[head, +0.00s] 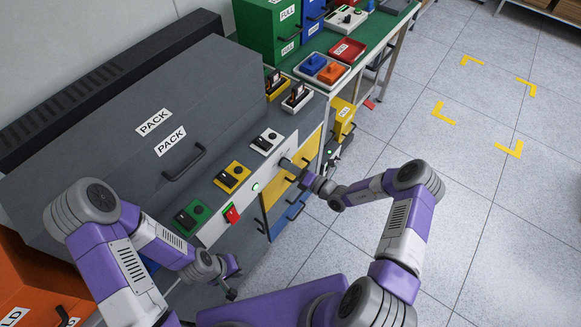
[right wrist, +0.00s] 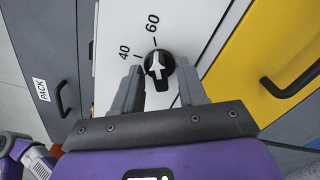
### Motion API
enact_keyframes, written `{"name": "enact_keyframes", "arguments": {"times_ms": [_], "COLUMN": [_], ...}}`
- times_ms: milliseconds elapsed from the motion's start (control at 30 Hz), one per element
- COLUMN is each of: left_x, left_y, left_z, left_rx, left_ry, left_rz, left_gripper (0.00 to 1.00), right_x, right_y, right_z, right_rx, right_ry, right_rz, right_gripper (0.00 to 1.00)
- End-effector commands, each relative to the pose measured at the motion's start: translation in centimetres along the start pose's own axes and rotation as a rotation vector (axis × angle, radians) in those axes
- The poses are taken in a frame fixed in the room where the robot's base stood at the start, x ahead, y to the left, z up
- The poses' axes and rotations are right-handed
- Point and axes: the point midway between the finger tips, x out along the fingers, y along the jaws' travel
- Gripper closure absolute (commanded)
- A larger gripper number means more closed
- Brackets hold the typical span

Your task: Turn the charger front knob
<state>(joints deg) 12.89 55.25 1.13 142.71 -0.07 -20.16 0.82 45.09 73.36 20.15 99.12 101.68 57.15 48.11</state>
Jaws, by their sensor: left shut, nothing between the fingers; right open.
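The charger front knob (right wrist: 159,68) is round and black with a white arrow pointer, on a pale front panel (right wrist: 110,20). Its arrow points up, close to the tick at the 60 mark; the 40 mark is further left. My right gripper (right wrist: 160,84) is open, its two grey fingers on either side of the knob with visible gaps. In the head view my right gripper (head: 293,167) is at the pale front strip and hides most of the knob. My left gripper (head: 235,283) is shut and empty, low in front of the grey cabinet.
White, yellow and green switch boxes (head: 232,177) sit along the grey ledge. A red switch (head: 231,214) and a green light (head: 255,187) are on the strip. A yellow drawer with a black handle (right wrist: 296,82) is right of the knob. Open floor lies to the right.

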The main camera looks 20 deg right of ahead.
Motion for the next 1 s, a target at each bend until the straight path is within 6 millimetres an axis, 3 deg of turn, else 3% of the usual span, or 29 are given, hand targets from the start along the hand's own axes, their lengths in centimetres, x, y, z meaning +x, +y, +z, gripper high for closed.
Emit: {"name": "enact_keyframes", "arguments": {"times_ms": [100, 367, 733, 1000], "left_x": [-0.01, -0.01, -0.2, -0.95], "left_y": [0.01, 0.01, 0.08, 0.36], "left_z": [0.0, 0.0, 0.01, 0.05], "left_rx": [0.0, 0.0, 0.0, 0.0], "left_ry": [0.0, 0.0, 0.0, 0.0], "left_rz": [0.0, 0.0, 0.0, 0.0], "left_gripper": [1.0, 1.0, 1.0, 1.0], "right_x": [-0.01, -0.03, -0.04, -0.04], "right_y": [0.02, 0.03, 0.06, 0.13], "right_z": [-0.01, -0.02, -0.02, 0.04], "right_rx": [0.0, -0.001, -0.033, -0.185], "right_ry": [0.0, 0.001, 0.001, 0.002], "right_rz": [0.0, 0.001, 0.001, 0.001], "right_gripper": [0.62, 1.0, 1.0, 1.0]}}
